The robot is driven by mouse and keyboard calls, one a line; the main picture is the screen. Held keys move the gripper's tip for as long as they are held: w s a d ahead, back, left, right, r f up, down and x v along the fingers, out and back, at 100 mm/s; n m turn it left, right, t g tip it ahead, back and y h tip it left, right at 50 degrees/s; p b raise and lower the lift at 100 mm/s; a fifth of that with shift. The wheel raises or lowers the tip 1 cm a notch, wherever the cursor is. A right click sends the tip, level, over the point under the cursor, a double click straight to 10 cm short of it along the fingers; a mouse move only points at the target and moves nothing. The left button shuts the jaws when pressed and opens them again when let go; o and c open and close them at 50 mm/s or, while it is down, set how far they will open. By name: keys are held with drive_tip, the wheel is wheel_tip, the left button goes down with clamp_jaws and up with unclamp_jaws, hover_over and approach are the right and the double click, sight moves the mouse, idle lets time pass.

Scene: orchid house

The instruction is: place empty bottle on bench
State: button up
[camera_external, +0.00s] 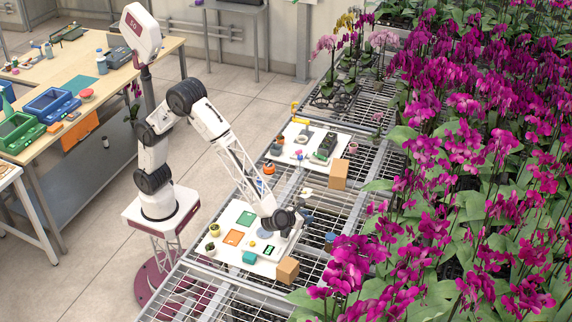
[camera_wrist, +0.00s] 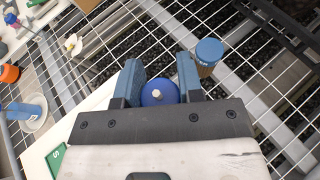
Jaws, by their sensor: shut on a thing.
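My gripper (camera_wrist: 160,76) has its two blue-grey fingers on either side of a round blue thing with a small pale tip (camera_wrist: 158,94), seen from above in the wrist view. It appears to be the bottle; whether it is empty I cannot tell. In the external view my gripper (camera_external: 301,216) is at the right edge of a white board (camera_external: 225,208), and the held thing is hidden or too small to make out. The wire-mesh bench (camera_external: 342,198) lies below and around. A blue-capped bottle (camera_wrist: 208,52) stands apart, right of the fingers, also visible in the external view (camera_external: 330,240).
The white board bears an orange card (camera_external: 233,237), a green card (camera_external: 246,218), a teal block (camera_external: 249,258) and small pots. A cardboard box (camera_external: 288,268) is at its front corner. A second board (camera_external: 290,145) is farther back. Magenta orchids (camera_external: 470,150) crowd the right.

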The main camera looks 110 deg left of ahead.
drive_tip(key=shift+r, duration=0.1)
drive_tip(key=shift+r, duration=0.55)
wheel_tip(320, 180, up, 4)
drive_tip(key=shift+f, duration=0.2)
drive_tip(key=s+d+m+t+h, duration=0.2)
drive_tip(key=s+d, duration=0.5)
drive_tip(key=d, duration=0.5)
drive_tip(key=s+d+m+t+h, duration=0.1)
drive_tip(key=s+d+m+h, duration=0.15)
drive_tip(key=s+d, duration=0.7)
drive_tip(key=s+d+m+t+h, duration=0.2)
drive_tip(key=s+d, duration=0.3)
drive_tip(key=d, duration=0.8)
wheel_tip(320, 180, down, 10)
drive_tip(key=shift+s+d+r, duration=0.2)
drive_tip(key=shift+s+d, duration=0.05)
drive_tip(key=shift+d, duration=0.05)
drive_tip(key=shift+w, duration=0.15)
